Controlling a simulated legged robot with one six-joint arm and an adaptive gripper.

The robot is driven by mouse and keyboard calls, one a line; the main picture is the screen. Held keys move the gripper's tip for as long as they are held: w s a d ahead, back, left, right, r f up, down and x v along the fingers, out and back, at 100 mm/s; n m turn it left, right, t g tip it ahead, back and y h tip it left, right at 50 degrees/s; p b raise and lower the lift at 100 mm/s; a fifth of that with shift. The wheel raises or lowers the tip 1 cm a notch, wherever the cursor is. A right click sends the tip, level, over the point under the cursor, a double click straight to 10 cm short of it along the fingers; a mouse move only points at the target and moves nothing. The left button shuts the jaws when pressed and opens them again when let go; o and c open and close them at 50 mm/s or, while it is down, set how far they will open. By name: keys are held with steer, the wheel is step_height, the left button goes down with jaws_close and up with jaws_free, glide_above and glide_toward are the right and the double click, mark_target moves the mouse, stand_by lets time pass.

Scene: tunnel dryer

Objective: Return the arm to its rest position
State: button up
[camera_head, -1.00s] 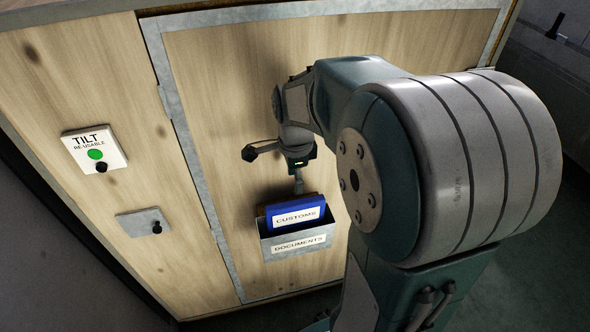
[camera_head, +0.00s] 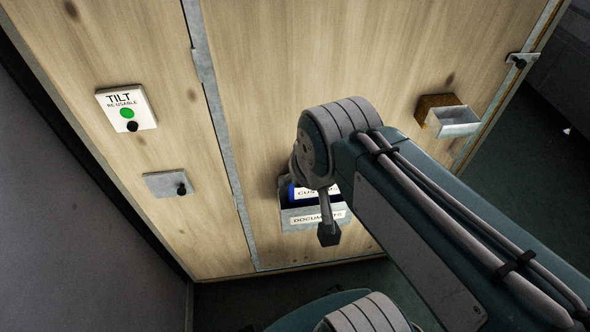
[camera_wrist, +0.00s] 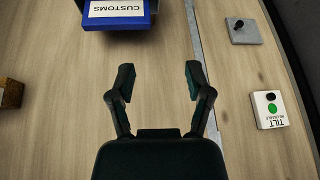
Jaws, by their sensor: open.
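My gripper (camera_wrist: 158,82) is open in the wrist view, its two fingers apart with only wood panel between them. It holds nothing. In the head view my arm folds over the front of the wooden crate (camera_head: 330,60), and the gripper end is mostly hidden behind the arm's joint. A blue customs folder (camera_head: 297,193) sits in the metal documents holder (camera_head: 290,222), partly covered by my arm. The folder also shows at the top of the wrist view (camera_wrist: 116,12), apart from the fingers.
A white tilt indicator (camera_head: 127,107) with a green dot and a metal plate with a black knob (camera_head: 170,184) are on the left panel. A small metal tray (camera_head: 453,121) with a brown block (camera_head: 437,101) is at right. Dark floor (camera_head: 525,165) lies right of the crate.

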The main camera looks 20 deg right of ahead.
steer(key=shift+s+a+n, duration=0.2)
steer(key=shift+s+n, duration=0.3)
steer(key=shift+n, duration=0.4)
stand_by(0.7)
